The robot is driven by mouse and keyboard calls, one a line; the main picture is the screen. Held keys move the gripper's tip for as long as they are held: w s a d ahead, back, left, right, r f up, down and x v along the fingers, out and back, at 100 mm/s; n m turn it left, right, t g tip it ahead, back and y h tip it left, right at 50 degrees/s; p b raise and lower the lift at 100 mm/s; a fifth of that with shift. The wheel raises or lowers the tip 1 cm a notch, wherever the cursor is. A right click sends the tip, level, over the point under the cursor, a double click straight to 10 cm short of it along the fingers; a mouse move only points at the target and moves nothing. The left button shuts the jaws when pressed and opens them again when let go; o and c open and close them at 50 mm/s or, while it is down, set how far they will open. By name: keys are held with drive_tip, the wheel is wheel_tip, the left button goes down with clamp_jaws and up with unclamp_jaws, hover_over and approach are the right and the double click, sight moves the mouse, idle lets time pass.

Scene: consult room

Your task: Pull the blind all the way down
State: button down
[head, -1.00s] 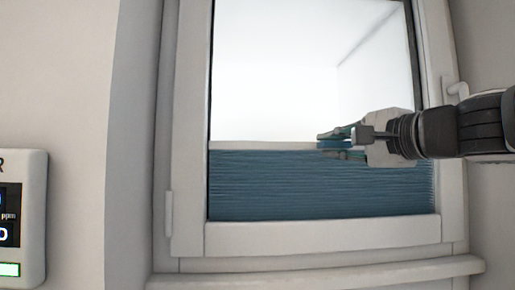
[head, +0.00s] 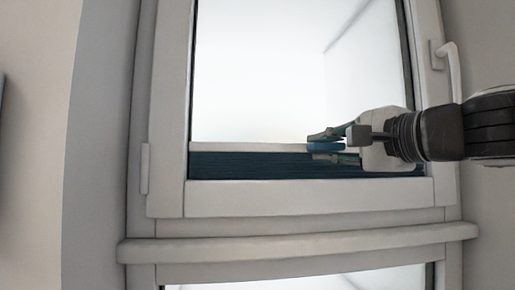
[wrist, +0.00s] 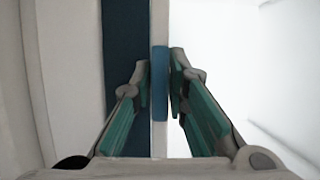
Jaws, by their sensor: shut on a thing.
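The blind (head: 245,167) is dark blue and pleated, squeezed into a low band at the bottom of the window pane. Its white rail (head: 245,148) runs level along the top of the band, with bright bare glass above. A blue handle (head: 326,147) sits on the rail. My gripper (head: 319,147) comes in from the right and is shut on this handle. In the wrist view the handle (wrist: 160,88) stands between the two green-padded fingers, with the blind (wrist: 124,40) on the left and bright glass on the right.
The white window frame (head: 300,198) borders the pane closely below the blind. A sill-like ledge (head: 300,246) juts out under it, with another bright pane below. A window latch handle (head: 450,65) stands on the right frame, near my arm.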

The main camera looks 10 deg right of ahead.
drive_tip(key=c, duration=1.6)
unclamp_jaws()
drive_tip(key=shift+c, duration=0.2)
drive_tip(key=shift+s, duration=0.1)
drive_tip(key=v, duration=1.1)
drive_tip(key=shift+s+d, duration=0.2)
drive_tip(key=shift+s, duration=0.15)
